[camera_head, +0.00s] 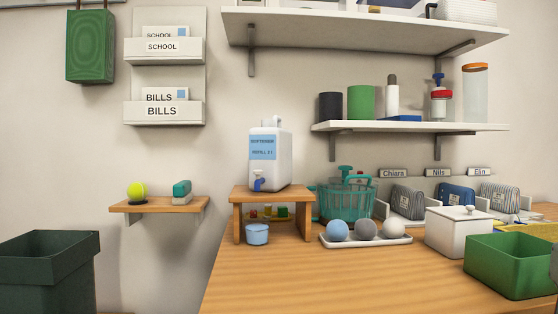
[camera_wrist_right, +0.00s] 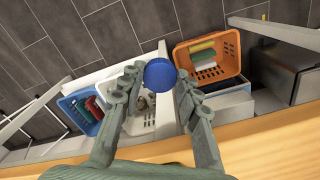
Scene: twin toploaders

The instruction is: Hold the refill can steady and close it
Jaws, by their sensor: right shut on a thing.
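A white can (camera_head: 270,172) with a blue label, reading softener refill, stands upright on a small wooden stand (camera_head: 240,194). It has a blue tap low on its front and a pale raised part on top; I cannot tell whether its opening is covered. In the right wrist view my right gripper (camera_wrist_right: 159,76) is shut on a round blue cap (camera_wrist_right: 159,74), held between its fingertips above a wooden edge. My left gripper is in neither view.
A light blue cup (camera_head: 257,234) is below the stand's front. A teal basket (camera_head: 345,200) and a white tray (camera_head: 368,242) with balls stand to the right. The near left worktop (camera_head: 270,285) is clear. In the wrist view, an orange basket (camera_wrist_right: 228,65) and a blue basket (camera_wrist_right: 72,104) lie beyond the edge.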

